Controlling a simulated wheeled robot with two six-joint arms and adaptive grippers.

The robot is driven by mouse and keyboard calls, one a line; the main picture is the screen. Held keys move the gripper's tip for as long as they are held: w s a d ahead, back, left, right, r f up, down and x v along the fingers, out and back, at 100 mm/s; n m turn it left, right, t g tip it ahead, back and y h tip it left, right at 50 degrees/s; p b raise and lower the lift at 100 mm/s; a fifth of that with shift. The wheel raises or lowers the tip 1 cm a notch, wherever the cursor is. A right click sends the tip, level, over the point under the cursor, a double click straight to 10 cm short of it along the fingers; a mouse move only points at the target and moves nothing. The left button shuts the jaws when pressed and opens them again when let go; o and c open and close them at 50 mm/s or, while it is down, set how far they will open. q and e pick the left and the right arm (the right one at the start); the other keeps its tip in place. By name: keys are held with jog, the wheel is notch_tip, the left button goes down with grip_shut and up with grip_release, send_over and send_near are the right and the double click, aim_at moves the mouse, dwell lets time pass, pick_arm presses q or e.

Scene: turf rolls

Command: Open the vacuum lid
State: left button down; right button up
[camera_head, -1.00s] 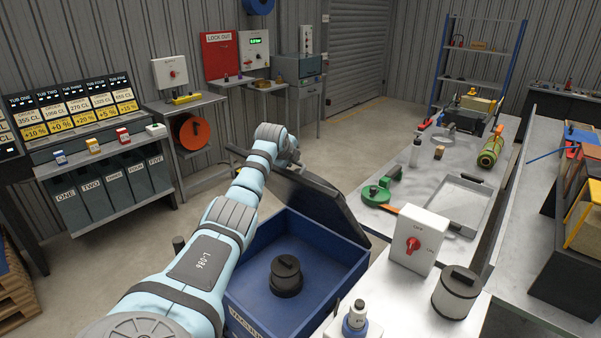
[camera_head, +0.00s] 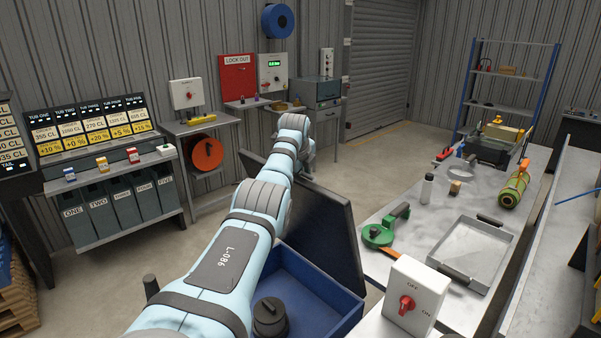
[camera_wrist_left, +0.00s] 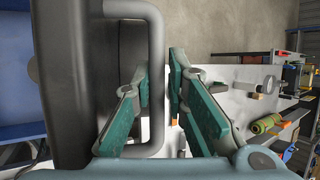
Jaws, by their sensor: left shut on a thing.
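The vacuum lid (camera_head: 332,230) is a dark panel standing steeply raised at the back right of the blue vacuum box (camera_head: 345,322). The box's inside shows, with a black round knobbed part (camera_head: 270,318) in it. My left arm reaches over the box to the lid's upper edge; its fingers are hidden in the head view. In the left wrist view, my left gripper (camera_wrist_left: 160,75) has its green-padded fingers on either side of the lid's grey bar handle (camera_wrist_left: 156,45), shut on it. The lid (camera_wrist_left: 75,80) also shows there, at the left. My right gripper is not in view.
A bench at the right holds a switch box (camera_head: 414,296), a green tool (camera_head: 385,230), a grey tray (camera_head: 470,250) and a green cylinder (camera_head: 513,188). Several tubs (camera_head: 120,205) stand at the left. Open floor lies behind the lid.

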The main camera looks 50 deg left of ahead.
pick_arm(q)
jog(key=shift+w+d+r, duration=0.1)
jog(key=shift+w+r, duration=0.15)
jog(key=shift+w, duration=0.05)
jog(key=c, duration=1.9)
grip_release()
jog(key=shift+o, duration=1.2)
jog(key=shift+f, duration=0.15)
jog(key=v, duration=1.1)
jog(key=shift+s+d+r, duration=0.1)
jog(key=shift+s+r, duration=0.05)
jog(key=shift+r, duration=0.1)
jog(key=shift+f, duration=0.1)
